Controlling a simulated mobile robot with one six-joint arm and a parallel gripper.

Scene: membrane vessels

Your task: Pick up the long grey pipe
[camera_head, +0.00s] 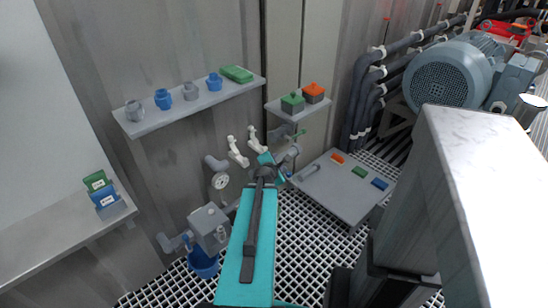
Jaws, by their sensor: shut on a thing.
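My gripper (272,167) is at the end of my teal arm, near the wall and beside the low grey table. It is shut on a grey pipe (291,154), whose rounded end sticks out past the fingers to the upper right. The fingers and arm hide the rest of this pipe, so its full length cannot be told. Another grey pipe piece (310,172) lies on the left part of the low table, just right of my gripper.
The low table (345,200) also bears orange, green and blue blocks. White taps (237,152) and a gauge (221,181) are on the wall left of my gripper. A small shelf (296,113) with two lidded boxes is above. A large white-topped block (490,190) stands at right.

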